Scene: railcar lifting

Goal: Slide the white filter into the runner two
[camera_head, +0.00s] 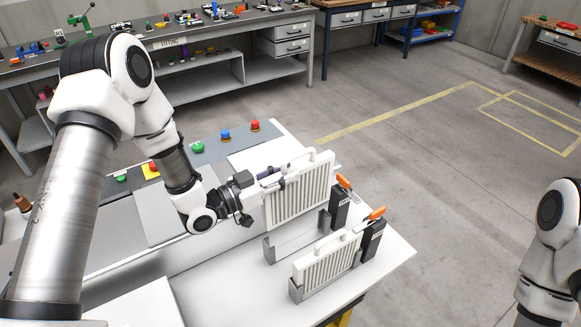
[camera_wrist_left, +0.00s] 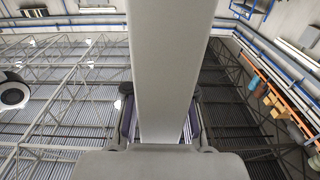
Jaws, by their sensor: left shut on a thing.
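A white ribbed filter (camera_head: 298,198) is held upright by my left gripper (camera_head: 274,181), whose fingers close on its top left side. In the left wrist view the pale filter (camera_wrist_left: 165,65) stands between the two fingers (camera_wrist_left: 160,125). The filter's lower edge is at or just behind an empty grey runner (camera_head: 296,245); I cannot tell whether they touch. A second runner (camera_head: 296,294) in front holds another white filter (camera_head: 328,258). Runner numbers are not legible. My right arm shows at the right edge, its gripper out of view.
Dark blocks with orange levers (camera_head: 376,213) (camera_head: 344,181) stand at the runners' right ends. A panel with green, blue and red buttons (camera_head: 225,135) lies behind. The white table (camera_head: 393,257) has free room at its right front corner. Workbenches line the back.

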